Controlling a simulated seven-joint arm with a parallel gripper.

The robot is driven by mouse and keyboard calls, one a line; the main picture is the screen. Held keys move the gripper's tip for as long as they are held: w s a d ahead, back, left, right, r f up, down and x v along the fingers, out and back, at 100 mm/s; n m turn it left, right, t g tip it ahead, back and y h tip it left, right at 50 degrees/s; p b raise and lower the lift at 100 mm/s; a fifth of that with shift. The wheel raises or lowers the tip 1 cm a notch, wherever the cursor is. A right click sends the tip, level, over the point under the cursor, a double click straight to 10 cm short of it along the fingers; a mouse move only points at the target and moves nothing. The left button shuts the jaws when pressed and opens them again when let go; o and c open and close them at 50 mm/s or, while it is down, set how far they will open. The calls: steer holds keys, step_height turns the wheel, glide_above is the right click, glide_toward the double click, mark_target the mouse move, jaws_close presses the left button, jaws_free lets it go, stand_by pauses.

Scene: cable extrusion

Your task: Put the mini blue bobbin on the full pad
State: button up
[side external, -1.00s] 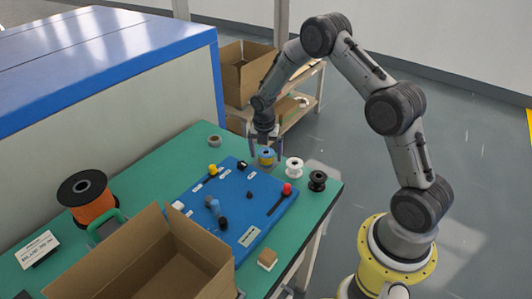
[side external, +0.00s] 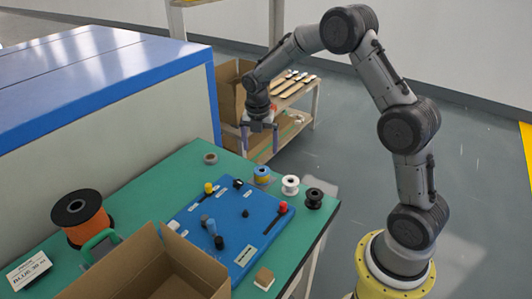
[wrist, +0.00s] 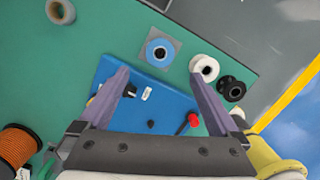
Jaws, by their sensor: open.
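In the wrist view the fingers of my gripper (wrist: 159,76) are spread wide.
A white bobbin (side external: 290,186) and a black bobbin (side external: 314,198) stand just right. A blue board (side external: 232,235) with knobs lies in front. A grey tape roll (side external: 210,158), an orange spool (side external: 80,215) and an open cardboard box (side external: 150,270) are also on the table.

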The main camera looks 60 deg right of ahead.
steer(key=s+a+r+m+t, duration=0.1)
steer(key=s+a+r+m, duration=0.35)
steer(key=r, duration=0.25)
steer(key=s+a+r+m+t, duration=0.1)
steer(key=s+a+r+m, duration=0.2)
steer(key=s+r+m, duration=0.3)
steer(key=s+a+r+m+t, duration=0.1)
steer(key=s+a+m, duration=0.2)
steer(key=s+m, duration=0.3)
steer(key=s+a+r+m+t+y, duration=0.1)
steer(key=s+m, duration=0.5)
steer(key=s, duration=0.6)
steer(key=shift+s+a+r+t+y, duration=0.35)
steer(key=shift+a+r, duration=0.35)
steer(key=shift+a, duration=0.25)
